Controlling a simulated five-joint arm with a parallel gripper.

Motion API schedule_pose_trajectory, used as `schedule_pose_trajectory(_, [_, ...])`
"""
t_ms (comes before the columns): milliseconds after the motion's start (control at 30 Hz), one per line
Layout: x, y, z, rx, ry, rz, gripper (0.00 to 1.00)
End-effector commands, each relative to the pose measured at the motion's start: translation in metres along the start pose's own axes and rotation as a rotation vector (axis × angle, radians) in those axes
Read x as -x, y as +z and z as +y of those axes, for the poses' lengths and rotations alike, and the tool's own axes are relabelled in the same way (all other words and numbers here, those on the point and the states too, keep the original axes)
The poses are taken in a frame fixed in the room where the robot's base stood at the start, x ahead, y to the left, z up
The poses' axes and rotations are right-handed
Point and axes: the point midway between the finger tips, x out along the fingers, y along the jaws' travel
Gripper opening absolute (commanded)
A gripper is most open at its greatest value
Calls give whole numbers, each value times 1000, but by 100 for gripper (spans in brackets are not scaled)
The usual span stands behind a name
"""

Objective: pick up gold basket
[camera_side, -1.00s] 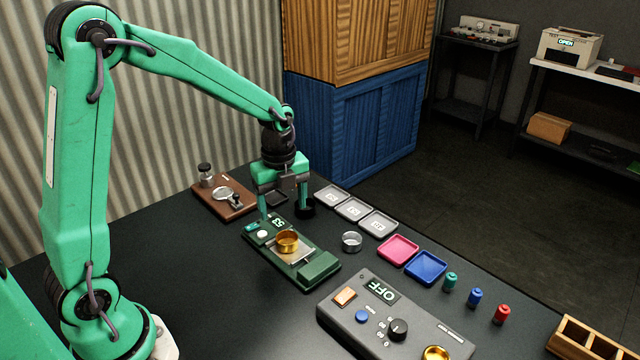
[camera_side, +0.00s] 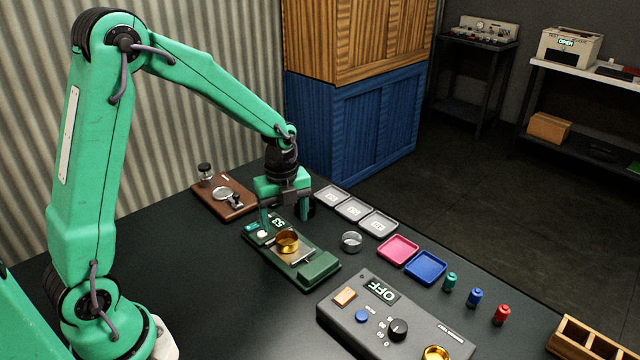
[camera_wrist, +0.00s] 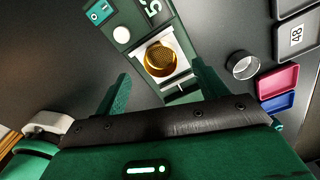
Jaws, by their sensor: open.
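The gold basket (camera_side: 288,241) is a small round open cup. It sits on the silver plate of a green scale-like device (camera_side: 319,267) with a small display. In the wrist view the basket (camera_wrist: 161,59) shows a mesh bottom and lies ahead of the fingertips, roughly between their lines. My gripper (camera_side: 285,222) is open and empty, above the rear end of the green device and behind the basket. In the wrist view its two green fingers (camera_wrist: 162,75) stand wide apart, one on each side, and do not appear to touch the basket.
A silver ring-like basket (camera_side: 351,241) stands to the right, near grey trays (camera_side: 354,210), a pink tray (camera_side: 398,249) and a blue tray (camera_side: 426,267). A grey control box (camera_side: 392,320) with another gold cup (camera_side: 436,353) is in front. A brown board (camera_side: 222,197) lies behind left.

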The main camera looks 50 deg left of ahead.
Motion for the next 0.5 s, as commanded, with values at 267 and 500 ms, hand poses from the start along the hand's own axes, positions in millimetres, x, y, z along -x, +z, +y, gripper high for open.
schedule_pose_trajectory(267, [-31,-2,1,0,5,2,72])
schedule_pose_trajectory(500, [-46,-1,0,0,1,1,72])
